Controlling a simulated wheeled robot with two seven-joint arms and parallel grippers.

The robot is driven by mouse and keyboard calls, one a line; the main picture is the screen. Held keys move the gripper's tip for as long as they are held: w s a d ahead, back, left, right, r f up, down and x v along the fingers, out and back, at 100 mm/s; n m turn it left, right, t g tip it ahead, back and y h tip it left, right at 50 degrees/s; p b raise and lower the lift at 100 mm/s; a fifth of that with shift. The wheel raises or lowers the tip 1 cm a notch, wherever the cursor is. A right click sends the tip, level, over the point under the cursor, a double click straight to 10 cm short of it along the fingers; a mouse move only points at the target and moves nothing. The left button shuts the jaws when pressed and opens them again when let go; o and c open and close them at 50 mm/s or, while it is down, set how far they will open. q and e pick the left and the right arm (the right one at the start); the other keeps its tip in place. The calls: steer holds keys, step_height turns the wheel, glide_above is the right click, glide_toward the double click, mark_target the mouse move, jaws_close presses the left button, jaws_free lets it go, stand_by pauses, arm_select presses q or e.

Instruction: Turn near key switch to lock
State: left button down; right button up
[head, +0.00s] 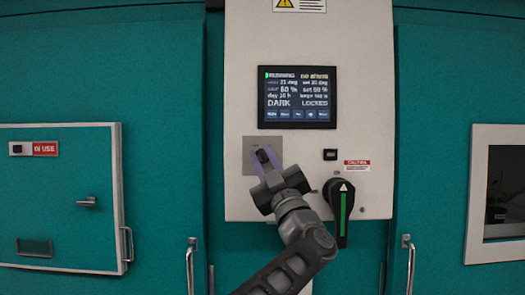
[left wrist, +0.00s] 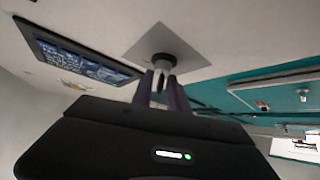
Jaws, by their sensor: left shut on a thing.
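The key switch (head: 262,154) is a small dark knob on a grey square plate (head: 248,143) on the white control panel, below the screen. In the left wrist view the knob (left wrist: 163,61) stands out from its plate (left wrist: 190,45). My left gripper (head: 265,161) is at the key switch, its fingers closed around the knob; the fingers also show in the left wrist view (left wrist: 161,88). The fingers partly hide the knob, so I cannot tell its exact angle. My right gripper is not in view.
The screen (head: 297,97) reads "RUNNING", "DARK" and "LOCKED". A black rotary handle (head: 341,212) with a green stripe and a small black switch (head: 330,154) sit right of my gripper. Teal chamber doors (head: 95,75) with bar handles (head: 190,268) flank the panel.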

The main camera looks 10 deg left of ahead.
arm_select(q)
steer(key=shift+n, duration=0.3)
steer(key=c, duration=1.6)
jaws_free()
steer(key=shift+f, duration=0.1)
steer(key=shift+s+d+f+b, duration=0.2)
steer(key=shift+f+b, duration=0.05)
steer(key=shift+b, duration=0.1)
steer(key=b+v, duration=0.3)
steer(key=v, duration=0.4)
steer(key=shift+r, duration=0.1)
